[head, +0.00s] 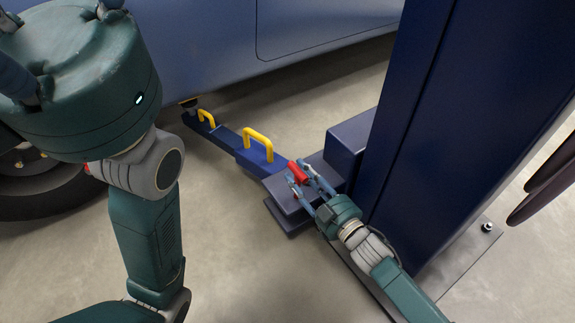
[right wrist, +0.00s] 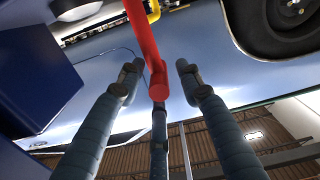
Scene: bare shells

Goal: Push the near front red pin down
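The red pin (head: 298,172) sits at the near end of the blue lift arm (head: 262,163), beside the column's foot. In the right wrist view the red pin (right wrist: 146,50) runs down from the top into the space between my finger tips. My right gripper (head: 306,180) is at the pin, its fingers on either side. In the right wrist view the fingers of my right gripper (right wrist: 157,80) are spread, with gaps beside the pin.
A dark blue lift column (head: 440,110) stands right of the pin, with a bolted base plate (head: 470,245). Yellow handles (head: 258,139) rise from the lift arm. A blue car (head: 270,45) hangs above it. The floor (head: 235,255) at the front is clear.

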